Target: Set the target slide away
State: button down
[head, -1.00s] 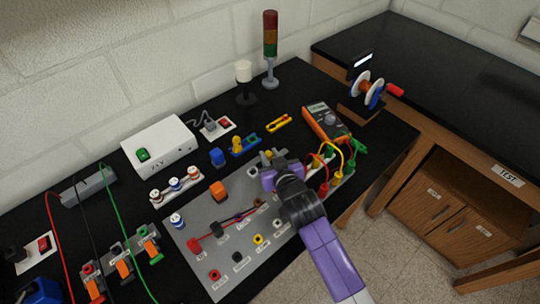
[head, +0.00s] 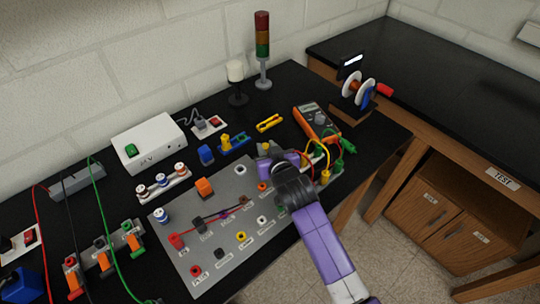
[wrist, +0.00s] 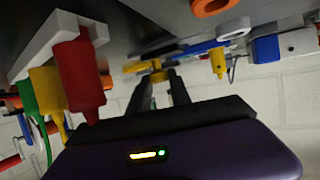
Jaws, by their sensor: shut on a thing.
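My gripper (head: 268,150) is over the far right corner of the grey panel (head: 188,257), close to the coloured plugs. In the wrist view its two dark fingers (wrist: 160,82) are nearly together, with a small yellow piece (wrist: 157,73) showing at their tips. Its shape is mostly hidden, and I cannot tell whether it is the target slide. A blue holder (head: 236,143) with a yellow peg (head: 226,142) stands to the left of the gripper. A yellow holder (head: 269,123) lies just beyond it on the black bench.
Red, yellow and green plugs (wrist: 80,75) with looping leads are close beside the gripper. An orange multimeter (head: 314,121) lies behind them. A spool stand (head: 357,93) is at the back right. A signal tower (head: 262,50) and white power box (head: 150,143) stand along the wall.

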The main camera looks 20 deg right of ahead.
jog(key=c, duration=1.2)
grip_release()
jog(key=shift+o, duration=0.2)
jog(key=b+v, duration=0.1)
jog(key=v, duration=0.6)
jog(key=shift+s+r, duration=0.1)
jog(key=shift+s, duration=0.3)
